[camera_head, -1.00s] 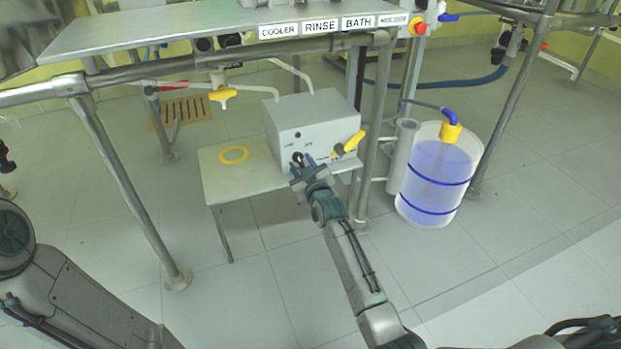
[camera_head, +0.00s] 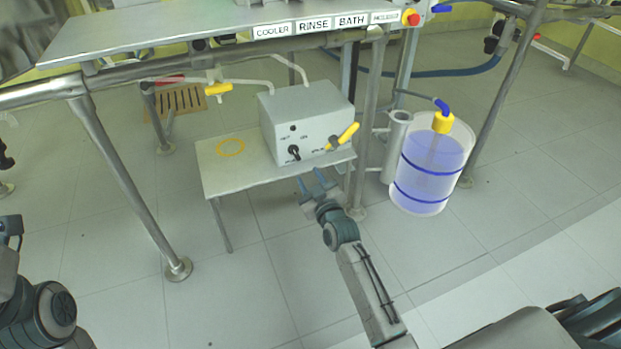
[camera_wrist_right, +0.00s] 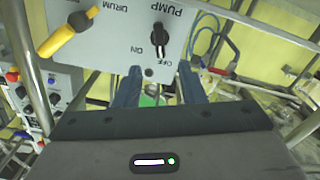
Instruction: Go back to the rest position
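My right gripper (camera_head: 314,184) is open and empty. In the head view it is just in front of the low table's front edge, below the grey pump box. Its two blue-grey fingers also show apart in the right wrist view (camera_wrist_right: 158,88), with nothing between them. The pump box (camera_head: 308,118) has a black knob (camera_head: 294,152) and a yellow-handled valve (camera_head: 343,137) on its front. In the right wrist view the black knob (camera_wrist_right: 159,38) appears upside down, past the fingertips and apart from them.
A translucent drum of blue liquid (camera_head: 432,165) stands to the right. Steel frame posts (camera_head: 130,180) flank the table. The tiled floor (camera_head: 270,285) in front is mostly clear.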

